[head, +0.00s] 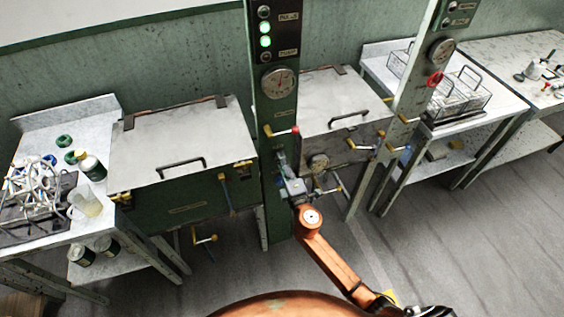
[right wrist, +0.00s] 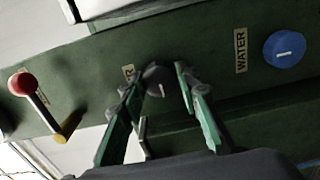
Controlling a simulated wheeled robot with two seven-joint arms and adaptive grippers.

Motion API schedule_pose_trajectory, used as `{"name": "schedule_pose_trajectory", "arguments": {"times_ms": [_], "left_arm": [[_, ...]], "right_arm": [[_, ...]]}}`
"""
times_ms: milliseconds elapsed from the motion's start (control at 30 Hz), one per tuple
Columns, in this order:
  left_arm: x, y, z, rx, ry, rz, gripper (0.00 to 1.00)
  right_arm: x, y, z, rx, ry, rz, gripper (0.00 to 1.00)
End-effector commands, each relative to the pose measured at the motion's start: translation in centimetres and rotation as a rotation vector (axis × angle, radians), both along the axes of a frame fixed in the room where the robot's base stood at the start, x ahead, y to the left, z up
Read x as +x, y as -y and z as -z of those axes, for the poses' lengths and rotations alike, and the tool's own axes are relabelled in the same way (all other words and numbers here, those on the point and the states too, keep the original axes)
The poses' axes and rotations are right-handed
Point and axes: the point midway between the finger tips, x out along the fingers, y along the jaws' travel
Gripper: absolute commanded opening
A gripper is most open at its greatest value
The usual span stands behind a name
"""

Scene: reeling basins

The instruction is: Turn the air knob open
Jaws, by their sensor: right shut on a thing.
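The air knob (right wrist: 159,82) is a dark grey round knob on the green column (head: 280,112), with a light mark on its face. Its label (right wrist: 128,76) is partly hidden by a finger; only its last letter shows clearly. My right gripper (right wrist: 156,84) has one finger on each side of the knob and is shut on it. In the head view my right gripper (head: 283,164) reaches the column front below the red-tipped lever and hides the knob. My left gripper is in neither view.
A blue knob (right wrist: 284,47) labelled WATER sits to the right in the wrist view. A red-tipped yellow lever (right wrist: 44,110) is to the left. Covered basins (head: 180,137) flank the column. A bench with glassware (head: 86,203) stands left.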

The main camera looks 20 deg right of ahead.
Motion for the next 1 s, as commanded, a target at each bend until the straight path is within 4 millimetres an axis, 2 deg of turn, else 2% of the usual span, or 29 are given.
{"name": "schedule_pose_trajectory", "arguments": {"times_ms": [467, 500, 733, 1000], "left_arm": [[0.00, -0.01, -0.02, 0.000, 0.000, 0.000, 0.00], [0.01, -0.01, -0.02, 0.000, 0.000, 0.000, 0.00], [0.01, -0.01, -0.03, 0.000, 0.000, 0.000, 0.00], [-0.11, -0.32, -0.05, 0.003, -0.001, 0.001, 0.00]], "right_arm": [[-0.02, -0.02, 0.12, -0.016, -0.001, 0.000, 0.06], [-0.02, -0.02, 0.13, -0.016, -0.001, 0.000, 0.31], [-0.01, -0.02, 0.08, -0.014, -0.001, 0.000, 0.47], [-0.05, -0.01, 0.04, -0.013, -0.001, 0.000, 0.48]]}}
